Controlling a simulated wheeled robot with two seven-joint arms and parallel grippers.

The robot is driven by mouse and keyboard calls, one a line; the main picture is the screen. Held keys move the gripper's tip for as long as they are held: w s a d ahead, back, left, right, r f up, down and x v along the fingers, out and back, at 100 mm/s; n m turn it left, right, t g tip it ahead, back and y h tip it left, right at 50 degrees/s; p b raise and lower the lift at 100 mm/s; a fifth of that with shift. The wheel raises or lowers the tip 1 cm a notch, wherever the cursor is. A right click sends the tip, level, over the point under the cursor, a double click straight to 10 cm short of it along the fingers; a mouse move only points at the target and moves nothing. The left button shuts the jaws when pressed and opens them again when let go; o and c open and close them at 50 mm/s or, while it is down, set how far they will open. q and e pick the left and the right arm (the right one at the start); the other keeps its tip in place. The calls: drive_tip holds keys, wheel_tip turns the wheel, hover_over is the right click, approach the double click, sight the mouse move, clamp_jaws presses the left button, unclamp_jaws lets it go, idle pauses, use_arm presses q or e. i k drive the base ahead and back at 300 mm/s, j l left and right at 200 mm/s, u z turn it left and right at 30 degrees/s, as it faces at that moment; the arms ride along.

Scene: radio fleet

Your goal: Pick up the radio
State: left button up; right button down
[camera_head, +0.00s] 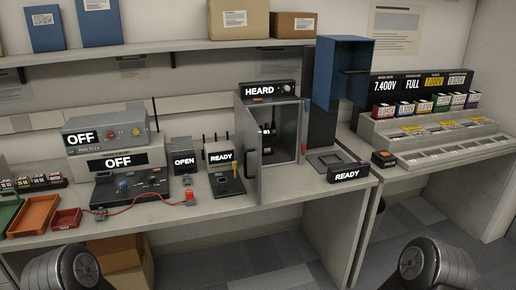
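A small dark upright object (267,142) stands inside the grey cabinet (249,150), whose door is open; it may be the radio, but it is partly hidden and too small to be sure. Neither of my grippers is in view. Only rounded dark links of my arms show at the bottom left and bottom right, well apart from the bench items.
A test unit with red leads (130,186) and an orange tray (34,215) occupy the bench's left. A battery rack (430,135) fills the right bench. The bench's front edge is mostly clear.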

sight(269, 134)
drive_tip(key=l+u, duration=0.15)
drive_tip(key=u, duration=0.6)
drive_tip(key=l+u, duration=0.5)
drive_tip(key=l, duration=0.3)
drive_tip(key=l+u, duration=0.45)
drive_tip(key=l, duration=0.4)
drive_tip(key=k+l, duration=0.1)
drive_tip(key=l, duration=0.4)
drive_tip(key=k+l, duration=0.1)
drive_tip(key=l, duration=0.35)
